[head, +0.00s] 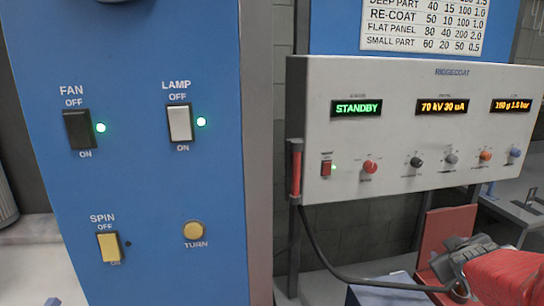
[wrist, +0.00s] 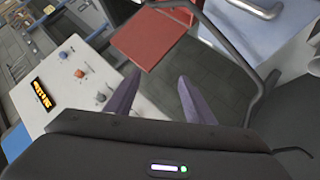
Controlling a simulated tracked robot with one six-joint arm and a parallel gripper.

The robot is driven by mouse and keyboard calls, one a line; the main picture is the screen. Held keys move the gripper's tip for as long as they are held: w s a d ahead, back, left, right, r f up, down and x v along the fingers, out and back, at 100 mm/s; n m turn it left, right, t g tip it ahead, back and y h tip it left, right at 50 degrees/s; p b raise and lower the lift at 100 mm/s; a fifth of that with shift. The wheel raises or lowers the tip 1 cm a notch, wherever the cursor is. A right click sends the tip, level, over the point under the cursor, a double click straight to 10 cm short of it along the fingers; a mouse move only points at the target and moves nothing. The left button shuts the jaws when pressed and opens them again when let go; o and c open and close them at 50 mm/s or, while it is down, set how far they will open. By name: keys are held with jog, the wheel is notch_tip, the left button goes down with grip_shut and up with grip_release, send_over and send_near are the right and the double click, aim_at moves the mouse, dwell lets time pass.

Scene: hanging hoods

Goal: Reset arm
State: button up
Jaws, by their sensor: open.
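My gripper (wrist: 158,78) shows in the wrist view with its two dark purple fingers spread apart and nothing between them. Past the fingertips is a dark grey floor. A grey and red part at the lower right of the head view looks like my arm; its fingers cannot be made out there. A white control box marked RIDGECOAT (head: 400,125) stands to the upper left of that part in the head view. The box also shows at the left of the wrist view (wrist: 70,110), apart from the fingers.
A blue panel (head: 150,190) at the left carries FAN (head: 77,130), LAMP (head: 180,123) and SPIN (head: 109,247) switches and a yellow TURN button (head: 194,231). A red plate (wrist: 150,37) lies beyond my fingers. A dark curved tube (wrist: 235,52) runs along their right.

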jog(key=s+a+f+m+g+y, duration=0.2)
jog(key=s+a+f+g, duration=0.1)
jog(key=s+a, duration=0.8)
jog(key=s+a+f+m+g+y, duration=0.2)
jog(key=s+a+m+g, duration=0.15)
jog(key=s+a, duration=0.7)
jog(key=s+a+r+n+t+y, duration=0.1)
jog(key=a+r+n, duration=0.1)
jog(key=a, duration=0.4)
jog(key=shift+s+a+r+y, duration=0.3)
jog(key=shift+s+a, duration=0.05)
jog(key=shift+a, duration=0.05)
jog(key=shift+n, duration=0.25)
